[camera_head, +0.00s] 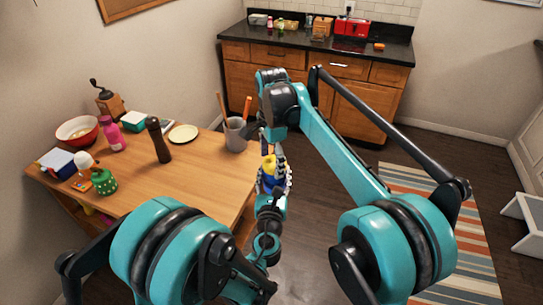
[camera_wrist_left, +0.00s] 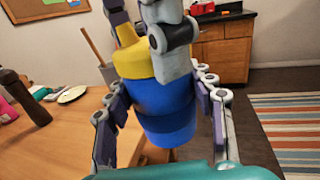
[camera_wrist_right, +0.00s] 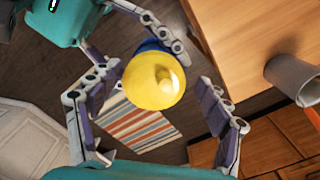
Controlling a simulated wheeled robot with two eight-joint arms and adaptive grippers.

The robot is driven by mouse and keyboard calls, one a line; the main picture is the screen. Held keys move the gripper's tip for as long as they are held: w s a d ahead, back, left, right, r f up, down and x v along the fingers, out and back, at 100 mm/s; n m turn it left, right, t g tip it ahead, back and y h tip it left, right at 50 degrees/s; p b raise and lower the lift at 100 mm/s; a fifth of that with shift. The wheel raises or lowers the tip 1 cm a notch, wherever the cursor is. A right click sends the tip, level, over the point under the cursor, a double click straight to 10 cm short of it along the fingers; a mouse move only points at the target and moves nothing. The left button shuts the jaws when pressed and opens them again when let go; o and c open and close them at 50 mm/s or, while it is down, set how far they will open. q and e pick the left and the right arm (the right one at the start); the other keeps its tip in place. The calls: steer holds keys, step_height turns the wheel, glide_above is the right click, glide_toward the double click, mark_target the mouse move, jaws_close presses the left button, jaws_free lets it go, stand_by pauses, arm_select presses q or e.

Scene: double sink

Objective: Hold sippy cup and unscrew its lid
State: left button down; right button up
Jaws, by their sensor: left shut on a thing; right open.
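The sippy cup has a blue body (camera_wrist_left: 160,100) and a yellow lid (camera_wrist_left: 131,58) with a spout. My left gripper (camera_wrist_left: 162,110) is shut on the blue body, holding it in the air beside the table's right edge. The cup also shows in the head view (camera_head: 269,180), partly covered by my grippers. My right gripper (camera_wrist_right: 155,112) is open above the cup. In the right wrist view the yellow lid (camera_wrist_right: 153,80) lies between its spread fingers. The blue body is mostly hidden under the lid there.
The wooden table (camera_head: 190,185) holds a grey utensil cup (camera_head: 236,135) near its right side, close to my grippers. A dark pepper mill (camera_head: 158,140), a pink bottle (camera_head: 112,134) and a red bowl (camera_head: 77,130) stand farther left. A striped rug (camera_head: 430,190) covers floor at right.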

steer(key=shift+w, duration=0.1)
steer(key=c, duration=1.2)
steer(key=n, duration=1)
steer(key=shift+s, duration=0.3)
steer(key=n, duration=1.1)
steer(key=shift+s+d, duration=0.1)
steer(key=shift+d, duration=0.05)
steer(key=shift+d, duration=0.1)
steer(key=shift+r, duration=0.15)
